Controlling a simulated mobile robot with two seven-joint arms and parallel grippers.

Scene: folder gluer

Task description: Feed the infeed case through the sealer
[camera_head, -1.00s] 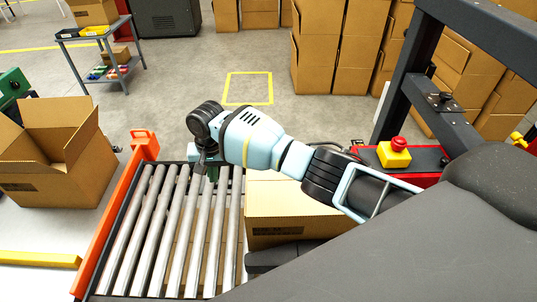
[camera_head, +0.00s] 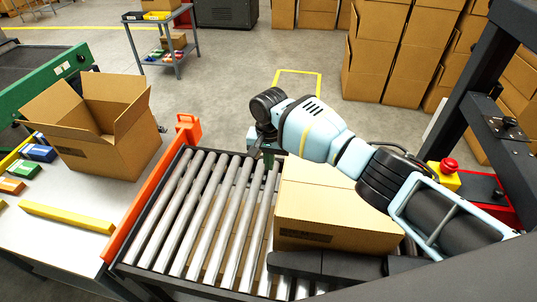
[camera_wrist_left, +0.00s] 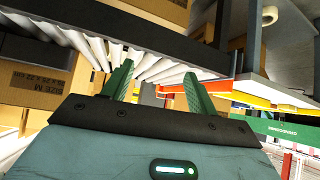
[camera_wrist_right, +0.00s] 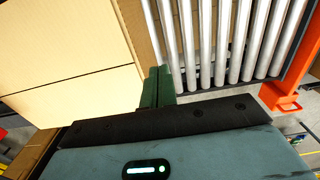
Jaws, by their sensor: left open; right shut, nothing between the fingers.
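The infeed case (camera_head: 335,218), a closed brown carton, sits on the roller conveyor (camera_head: 190,220). My right arm reaches over it from the right. My right gripper (camera_head: 268,158) points down beside the case's left side, shut and empty. In the right wrist view the shut green fingers (camera_wrist_right: 158,82) are close to the case's edge; I cannot tell whether they touch. The case's top (camera_wrist_right: 60,60) shows a centre seam. The sealer's dark frame (camera_head: 480,110) stands at the right. My left gripper (camera_wrist_left: 156,72) is open and empty, below the rollers in its wrist view, and outside the head view.
An orange side rail (camera_head: 150,195) borders the rollers on the left. Beyond it an open carton (camera_head: 100,130) stands on a pale table with a yellow bar (camera_head: 65,217) and small coloured boxes. A red stop button (camera_head: 449,166) is at the right. Rollers left of the case are clear.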

